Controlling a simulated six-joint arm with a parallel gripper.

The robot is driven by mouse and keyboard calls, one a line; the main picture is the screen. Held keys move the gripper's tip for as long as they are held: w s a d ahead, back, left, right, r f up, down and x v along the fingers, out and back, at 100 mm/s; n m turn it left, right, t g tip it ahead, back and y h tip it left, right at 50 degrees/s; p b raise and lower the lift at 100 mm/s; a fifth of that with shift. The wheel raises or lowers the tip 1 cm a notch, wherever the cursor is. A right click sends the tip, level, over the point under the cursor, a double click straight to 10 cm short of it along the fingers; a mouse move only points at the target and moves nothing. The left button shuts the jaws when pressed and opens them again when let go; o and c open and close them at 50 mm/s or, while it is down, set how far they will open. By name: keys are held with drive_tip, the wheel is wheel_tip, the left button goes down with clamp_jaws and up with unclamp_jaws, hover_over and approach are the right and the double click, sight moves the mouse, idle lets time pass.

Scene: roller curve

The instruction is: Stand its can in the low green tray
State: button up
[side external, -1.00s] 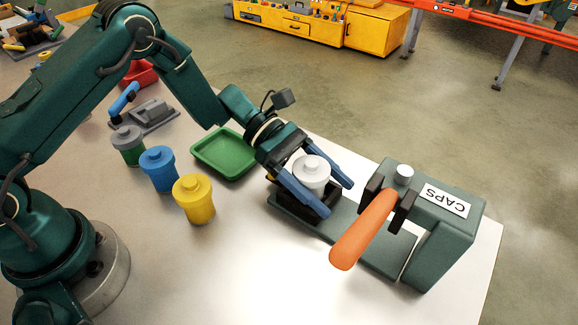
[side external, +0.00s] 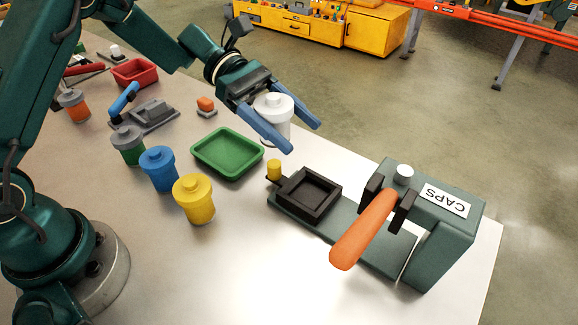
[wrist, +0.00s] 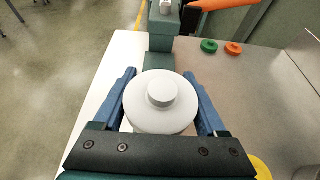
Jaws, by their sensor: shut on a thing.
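My gripper (side external: 278,122) has blue fingers shut on a white can (side external: 274,106) with a white knobbed cap. It holds the can upright in the air, to the right of the low green tray (side external: 196,153). The tray looks empty and lies flat on the table. In the wrist view the white can (wrist: 160,101) sits between the two blue fingers, its round cap facing the camera. The tray does not show in the wrist view.
The cap press (side external: 430,215) with its orange lever (side external: 362,230) and empty black holder (side external: 307,195) stands right. Yellow (side external: 194,198), blue (side external: 158,168) and green-grey (side external: 128,145) cans stand left of the tray. A red tray (side external: 134,72) lies behind.

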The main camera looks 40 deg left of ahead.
sight(263, 99)
drive_tip(key=v, duration=0.4)
drive_tip(key=shift+w+d+r, duration=0.1)
drive_tip(key=shift+r, duration=0.2)
drive_tip(key=shift+s+a, duration=0.2)
drive_tip(key=shift+s, duration=0.05)
drive_tip(key=s+a+f+n+t+y, duration=0.1)
drive_tip(key=s+a+n+t, duration=0.15)
drive_tip(key=a, duration=0.65)
drive_tip(key=s+a+n+t, duration=0.2)
drive_tip(key=a+t, duration=0.1)
drive_tip(key=a, duration=0.7)
drive_tip(key=shift+g, duration=0.25)
drive_tip(key=x, duration=0.4)
drive_tip(key=f+x, duration=0.1)
drive_tip(key=x, duration=0.3)
drive_tip(key=a+x, duration=0.1)
drive_tip(key=x, duration=0.4)
drive_tip(key=shift+w+f, duration=0.25)
drive_tip(key=shift+f, duration=0.15)
drive_tip(key=shift+d+f, duration=0.1)
drive_tip(key=shift+f, duration=2)
drive_tip(key=shift+f, duration=0.15)
drive_tip(key=o, duration=1.4)
drive_tip(key=shift+o, duration=0.2)
